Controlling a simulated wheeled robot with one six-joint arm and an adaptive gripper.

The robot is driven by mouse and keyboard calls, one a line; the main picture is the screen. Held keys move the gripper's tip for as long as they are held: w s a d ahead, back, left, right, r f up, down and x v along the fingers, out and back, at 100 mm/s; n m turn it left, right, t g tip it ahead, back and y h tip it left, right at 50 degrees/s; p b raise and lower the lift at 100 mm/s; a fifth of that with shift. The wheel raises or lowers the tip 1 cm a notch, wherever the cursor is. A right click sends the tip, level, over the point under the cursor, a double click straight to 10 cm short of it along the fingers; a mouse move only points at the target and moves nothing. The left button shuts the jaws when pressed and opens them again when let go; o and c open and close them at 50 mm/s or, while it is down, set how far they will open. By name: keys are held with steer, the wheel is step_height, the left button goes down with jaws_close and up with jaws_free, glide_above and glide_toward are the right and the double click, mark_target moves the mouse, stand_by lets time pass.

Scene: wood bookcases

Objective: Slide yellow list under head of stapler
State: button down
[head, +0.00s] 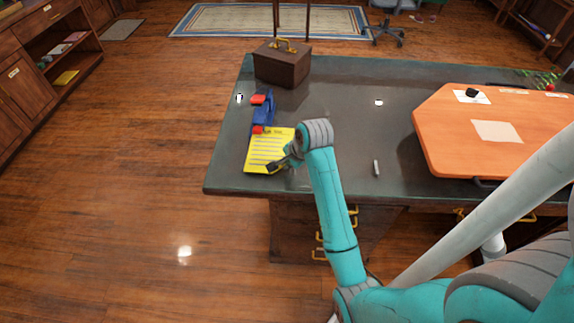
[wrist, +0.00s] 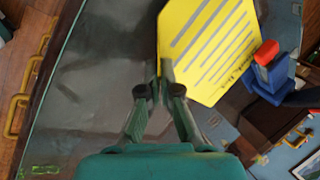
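The yellow list (head: 259,149), a flat sheet with grey lines, lies near the left front corner of the dark desk. The blue stapler with red parts (head: 263,112) stands just behind it, its near red end at the list's back edge. I cannot tell whether any of the list is under that end. In the wrist view the list (wrist: 205,45) fills the top middle, with the stapler (wrist: 270,72) at its right.
A brown box with a gold handle (head: 282,66) stands behind the stapler. An orange board (head: 445,135) covers the desk's right side. A small grey cylinder (head: 376,168) lies right of my arm. The middle of the desk (head: 345,115) is mostly clear.

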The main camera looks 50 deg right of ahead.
steer(key=shift+w+d, duration=0.1)
stand_by(0.5)
steer(key=c, duration=1.9)
jaws_free()
steer(key=o, duration=0.7)
steer(key=shift+c, duration=0.2)
steer(key=v, duration=0.7)
steer(key=shift+r, duration=0.25)
